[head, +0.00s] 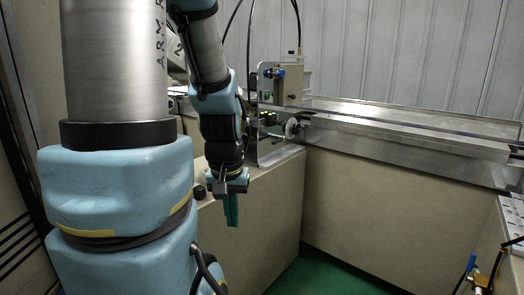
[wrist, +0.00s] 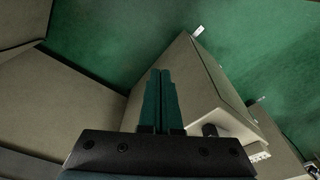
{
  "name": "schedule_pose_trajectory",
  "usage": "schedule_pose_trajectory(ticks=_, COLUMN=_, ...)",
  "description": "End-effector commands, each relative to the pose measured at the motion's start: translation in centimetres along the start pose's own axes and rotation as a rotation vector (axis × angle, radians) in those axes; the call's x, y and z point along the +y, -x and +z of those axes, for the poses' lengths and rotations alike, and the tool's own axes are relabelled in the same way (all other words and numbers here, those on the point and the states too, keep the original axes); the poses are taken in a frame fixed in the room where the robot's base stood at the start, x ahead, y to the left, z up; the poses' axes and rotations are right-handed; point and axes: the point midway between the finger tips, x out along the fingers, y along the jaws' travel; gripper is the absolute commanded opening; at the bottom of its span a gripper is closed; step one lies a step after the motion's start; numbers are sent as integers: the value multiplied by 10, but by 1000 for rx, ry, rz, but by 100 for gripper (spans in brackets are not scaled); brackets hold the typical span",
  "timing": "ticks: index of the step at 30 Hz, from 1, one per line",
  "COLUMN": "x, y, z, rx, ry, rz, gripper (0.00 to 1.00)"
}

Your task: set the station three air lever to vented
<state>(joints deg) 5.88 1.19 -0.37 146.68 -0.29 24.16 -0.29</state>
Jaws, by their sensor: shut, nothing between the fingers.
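My gripper (head: 231,212) hangs pointing down in front of the cream cabinet, its teal fingers together and empty. In the wrist view the shut fingers (wrist: 160,80) point toward the cabinet edge and green floor, touching nothing that I can see. A small blue lever (head: 471,262) on a brass fitting stands at the lower right of the head view, far from my gripper. Another small blue part (head: 279,73) sits on the upright plate of the machine. No station number is readable, so I cannot tell which is station three's lever, nor its setting.
The cream cabinet (head: 270,215) stands close beside my gripper. A black knob (head: 198,192) is near it, and a black knob also shows in the wrist view (wrist: 209,130). A metal conveyor (head: 410,135) runs to the right. The green floor (head: 310,277) is clear between the cabinets.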

Motion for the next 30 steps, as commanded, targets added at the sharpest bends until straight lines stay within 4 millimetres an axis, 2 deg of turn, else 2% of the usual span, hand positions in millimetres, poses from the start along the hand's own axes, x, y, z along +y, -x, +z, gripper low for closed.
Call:
schedule_pose_trajectory(ticks=1, x=0, y=28, z=-4, rx=0, ry=0, rz=0, gripper=0)
schedule_pose_trajectory(ticks=6, x=0, y=55, z=-8, rx=0, ry=0, rz=0, gripper=0)
schedule_pose_trajectory(ticks=11, x=0, y=62, z=-8, rx=0, ry=0, rz=0, gripper=0)
schedule_pose_trajectory(ticks=19, x=2, y=56, z=-10, rx=-3, ry=-1, rz=4, gripper=0)
schedule_pose_trajectory(ticks=23, x=24, y=29, z=-22, rx=-36, ry=-6, rz=46, gripper=0)
schedule_pose_trajectory(ticks=25, x=51, y=2, z=-35, rx=-71, ry=-12, rz=99, gripper=0)
schedule_pose_trajectory(ticks=26, x=66, y=-11, z=-41, rx=-88, ry=-14, rz=128, gripper=0)
schedule_pose_trajectory(ticks=29, x=127, y=-56, z=-60, rx=-157, ry=-26, rz=252, gripper=0)
schedule_pose_trajectory(ticks=30, x=154, y=-73, z=-66, rx=-185, ry=-30, rz=309, gripper=0)
